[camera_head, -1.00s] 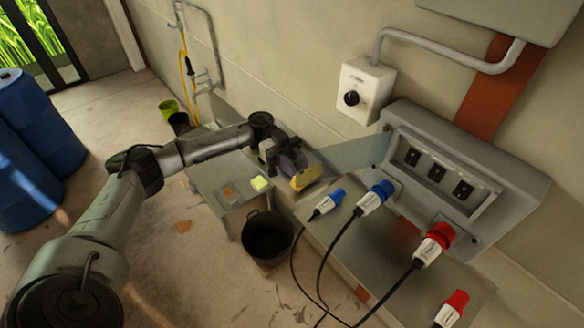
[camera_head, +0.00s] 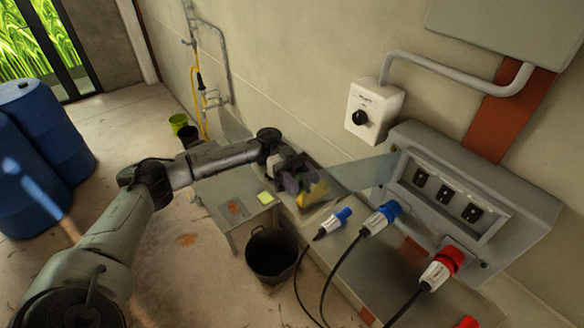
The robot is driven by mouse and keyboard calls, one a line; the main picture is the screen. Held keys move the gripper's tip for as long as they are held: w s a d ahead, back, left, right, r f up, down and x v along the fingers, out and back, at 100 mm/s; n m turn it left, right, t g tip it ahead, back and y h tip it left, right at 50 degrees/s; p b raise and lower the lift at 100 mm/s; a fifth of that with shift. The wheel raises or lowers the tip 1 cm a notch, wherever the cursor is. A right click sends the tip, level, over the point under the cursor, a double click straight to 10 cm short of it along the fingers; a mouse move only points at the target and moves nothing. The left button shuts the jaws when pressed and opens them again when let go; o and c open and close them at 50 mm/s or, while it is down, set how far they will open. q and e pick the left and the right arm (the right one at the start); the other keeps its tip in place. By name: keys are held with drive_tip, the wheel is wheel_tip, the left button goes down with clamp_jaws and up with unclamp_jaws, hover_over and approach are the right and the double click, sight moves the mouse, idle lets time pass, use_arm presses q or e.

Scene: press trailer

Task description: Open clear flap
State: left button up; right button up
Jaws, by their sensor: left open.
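The clear flap (camera_head: 362,172) is a see-through bluish panel that stands out to the left from the grey switch box (camera_head: 470,195) on the wall, in front of the box's left side. The box's window shows several black switches. My left gripper (camera_head: 305,188) is at the flap's left end, over the bench, with its jaws open. The flap partly overlaps the gripper in the picture, and I cannot tell whether they touch. My right gripper is out of view.
Blue plugs (camera_head: 382,217) and a red plug (camera_head: 441,268) with black cables sit below the box. A black bucket (camera_head: 270,253) stands beside the bench (camera_head: 215,190). A white rotary switch (camera_head: 374,110) is on the wall. Blue barrels (camera_head: 45,150) stand at the left.

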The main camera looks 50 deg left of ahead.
use_arm(q)
drive_tip(key=a+b, duration=0.3)
drive_tip(key=a, duration=1)
drive_tip(key=shift+w, duration=0.45)
